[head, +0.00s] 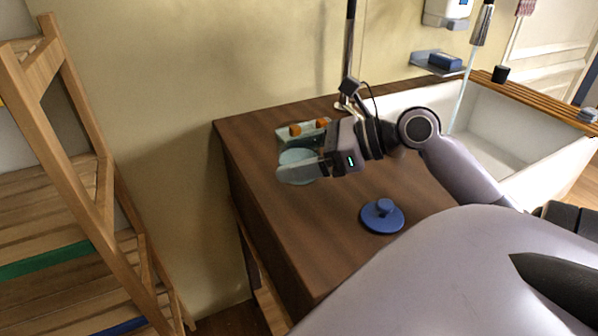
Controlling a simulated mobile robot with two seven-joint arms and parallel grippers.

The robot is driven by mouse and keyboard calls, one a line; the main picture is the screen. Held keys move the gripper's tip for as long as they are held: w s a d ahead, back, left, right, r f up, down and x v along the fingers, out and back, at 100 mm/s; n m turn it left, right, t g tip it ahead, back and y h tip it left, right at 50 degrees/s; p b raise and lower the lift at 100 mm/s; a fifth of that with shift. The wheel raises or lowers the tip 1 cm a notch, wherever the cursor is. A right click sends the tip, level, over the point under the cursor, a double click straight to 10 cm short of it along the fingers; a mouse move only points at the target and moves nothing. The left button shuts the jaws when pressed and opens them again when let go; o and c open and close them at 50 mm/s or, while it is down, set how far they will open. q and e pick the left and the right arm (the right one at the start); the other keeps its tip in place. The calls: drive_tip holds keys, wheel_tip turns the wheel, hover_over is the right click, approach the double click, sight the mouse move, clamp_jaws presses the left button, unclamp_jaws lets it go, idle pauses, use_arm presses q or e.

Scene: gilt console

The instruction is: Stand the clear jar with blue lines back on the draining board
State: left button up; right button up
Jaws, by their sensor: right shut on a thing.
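The clear jar (297,156) shows as a pale bluish, see-through round shape over the far left part of the brown wooden top (270,215). Its blue lines cannot be made out at this size. My right gripper (300,172) reaches in from the right and is shut on the jar; its fingers hide part of it. I cannot tell whether the jar touches the top. I cannot tell for sure which surface is the draining board. My left gripper is not in view.
A small pale tray (285,140) with orange things stands behind the jar. A blue lid-like disc with a knob (382,215) lies nearer. A white sink (500,140) with a slatted wooden board (535,97) is at the right. A wooden shelf rack (75,120) stands left.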

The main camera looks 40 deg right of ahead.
wheel_tip(320, 180, down, 5)
drive_tip(key=shift+r+b, duration=0.2)
drive_tip(key=shift+b, duration=0.4)
drive_tip(key=o, duration=1.3)
drive_tip(key=shift+f, duration=0.1)
drive_tip(key=shift+s+d+r, duration=0.15)
drive_tip(key=shift+s+r, duration=0.05)
drive_tip(key=p+v, duration=0.1)
drive_tip(key=v, duration=1)
drive_tip(key=shift+s+d+r, duration=0.1)
drive_tip(key=shift+s+r, duration=0.05)
drive_tip(key=shift+s, duration=0.05)
